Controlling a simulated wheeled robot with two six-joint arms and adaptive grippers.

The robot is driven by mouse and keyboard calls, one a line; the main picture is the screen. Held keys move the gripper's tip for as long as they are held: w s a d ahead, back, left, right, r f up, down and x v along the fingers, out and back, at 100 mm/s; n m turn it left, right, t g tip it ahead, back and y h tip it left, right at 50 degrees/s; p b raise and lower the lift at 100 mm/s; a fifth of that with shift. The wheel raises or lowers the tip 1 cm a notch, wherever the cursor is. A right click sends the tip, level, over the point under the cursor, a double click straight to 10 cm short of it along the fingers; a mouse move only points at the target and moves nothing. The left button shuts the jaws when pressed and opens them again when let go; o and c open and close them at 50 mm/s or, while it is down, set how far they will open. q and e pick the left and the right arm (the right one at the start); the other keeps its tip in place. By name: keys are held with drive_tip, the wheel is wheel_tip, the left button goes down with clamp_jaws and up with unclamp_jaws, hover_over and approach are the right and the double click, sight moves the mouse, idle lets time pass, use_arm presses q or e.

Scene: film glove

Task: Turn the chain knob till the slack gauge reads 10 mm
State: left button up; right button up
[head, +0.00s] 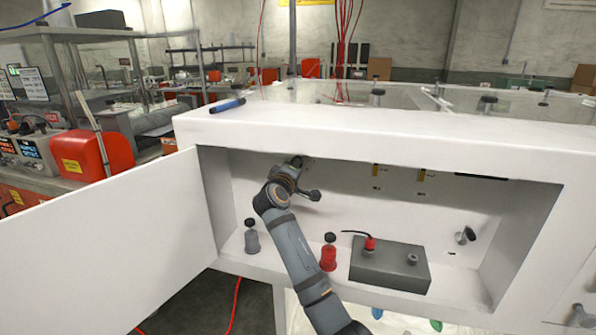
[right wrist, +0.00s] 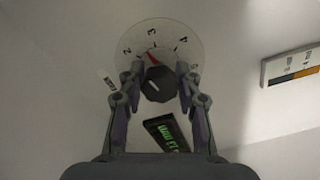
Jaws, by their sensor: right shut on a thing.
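The black chain knob (right wrist: 157,85) is on the cabinet's inner wall in the right wrist view, with a white line on its face. Behind it is a pale round dial (right wrist: 171,37) with numbers; a red pointer (right wrist: 154,59) points near the 3. My right gripper (right wrist: 158,80) has a finger on each side of the knob and is shut on it. The slack gauge (right wrist: 166,134), a dark display with green characters, is turned in the picture and I cannot read it surely. In the head view my right gripper (head: 287,175) reaches the back wall and hides the knob.
The white cabinet (head: 380,130) has its door (head: 95,250) swung open to the left. Inside stand a grey knobbed piece (head: 251,240), a red one (head: 328,255) and a grey box (head: 390,265), close to my arm. A blue pen-like object (head: 227,106) lies on top.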

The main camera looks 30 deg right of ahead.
drive_tip(key=m+b, duration=0.2)
drive_tip(key=m, duration=0.1)
drive_tip(key=shift+f, duration=0.25)
use_arm(q)
drive_tip(key=w+r+b, duration=0.1)
drive_tip(key=w, duration=0.5)
drive_tip(key=shift+w+d, duration=0.25)
drive_tip(key=shift+w, duration=0.05)
use_arm(e)
drive_tip(key=shift+m, duration=1)
use_arm(q)
drive_tip(key=shift+r, duration=0.1)
use_arm(e)
drive_tip(key=shift+r, duration=0.1)
drive_tip(key=o, duration=1.2)
drive_tip(key=shift+a, duration=0.1)
drive_tip(key=v, duration=0.7)
drive_tip(key=shift+s+a, duration=0.15)
